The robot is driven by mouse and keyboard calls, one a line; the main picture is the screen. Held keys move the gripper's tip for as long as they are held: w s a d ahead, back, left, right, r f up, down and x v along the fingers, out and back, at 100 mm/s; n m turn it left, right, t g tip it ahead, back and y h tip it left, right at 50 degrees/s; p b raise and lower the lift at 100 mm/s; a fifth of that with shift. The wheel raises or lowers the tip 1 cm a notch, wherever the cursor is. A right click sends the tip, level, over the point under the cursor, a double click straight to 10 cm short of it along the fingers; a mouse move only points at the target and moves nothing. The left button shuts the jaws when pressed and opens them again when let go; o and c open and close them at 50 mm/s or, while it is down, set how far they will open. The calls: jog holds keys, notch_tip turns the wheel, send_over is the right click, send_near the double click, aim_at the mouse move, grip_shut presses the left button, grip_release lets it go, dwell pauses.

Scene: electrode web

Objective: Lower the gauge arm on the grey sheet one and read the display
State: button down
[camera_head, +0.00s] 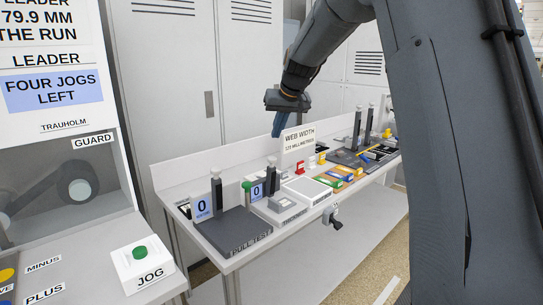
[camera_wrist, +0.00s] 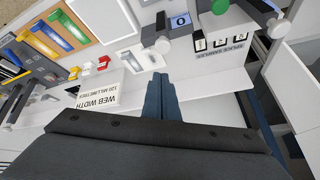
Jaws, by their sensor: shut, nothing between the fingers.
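My gripper (camera_head: 277,124) is shut and empty, its blue fingers held in the air above the back of the bench. The fingers also show in the wrist view (camera_wrist: 161,95). Below and left of it in the head view is a post gauge (camera_head: 271,178) with a green knob (camera_head: 247,186) and a display (camera_head: 257,192) reading 0. Its pale base (camera_head: 280,210) carries a small grey patch; I cannot tell whether that is the grey sheet. Whether the gauge arm is up or down is unclear. The wrist view shows a 0 display (camera_wrist: 180,21) too.
A PULL TEST block (camera_head: 235,232) with its own 0 display (camera_head: 201,208) stands at the near end. A WEB WIDTH sign (camera_head: 299,138) stands just right of my fingers. Coloured trays (camera_head: 340,174) lie farther along. A JOG button box (camera_head: 142,265) is front left.

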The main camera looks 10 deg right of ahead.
jog(key=shift+s+f+p+x, duration=0.15)
jog(key=shift+p+x, duration=0.55)
jog(key=shift+x, duration=0.7)
jog(key=shift+s+f+p+x, duration=0.1)
jog(key=shift+s+p+x, duration=0.1)
jog(key=shift+p+x, duration=0.9)
jog(key=shift+s+f+p+x, duration=0.15)
jog(key=shift+p+x, duration=0.2)
jog(key=shift+x, duration=1.4)
